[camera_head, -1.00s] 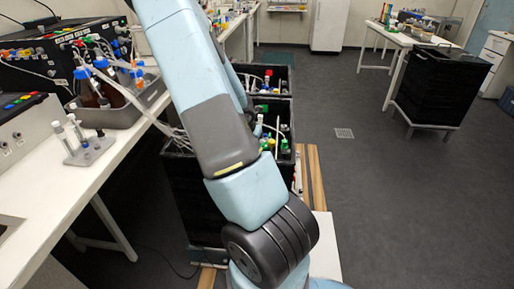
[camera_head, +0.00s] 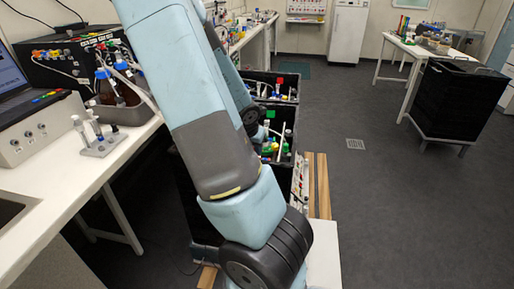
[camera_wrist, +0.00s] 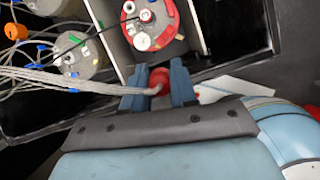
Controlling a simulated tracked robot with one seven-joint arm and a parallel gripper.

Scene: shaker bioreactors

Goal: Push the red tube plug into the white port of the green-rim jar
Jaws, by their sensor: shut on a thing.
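In the wrist view my gripper (camera_wrist: 157,72) is shut on the red tube plug (camera_wrist: 158,82), with one blue-grey finger on each side. A grey tube (camera_wrist: 70,80) runs left from the plug. Just beyond the fingertips stands a jar with a red rim (camera_wrist: 133,10) and white ports (camera_wrist: 141,41) on its lid. The plug is near this jar; I cannot tell whether they touch. To the left is a jar with a pale lid (camera_wrist: 77,52) and blue and green fittings; a green rim is not clear on it. In the head view the gripper is hidden behind my arm.
Black crates (camera_head: 258,88) with bottles and tubes stand behind my arm. A white bench (camera_head: 40,185) on the left carries bottles and a tube rack (camera_head: 98,145). Another black crate (camera_head: 456,105) stands at the right. The floor (camera_head: 400,220) between is clear.

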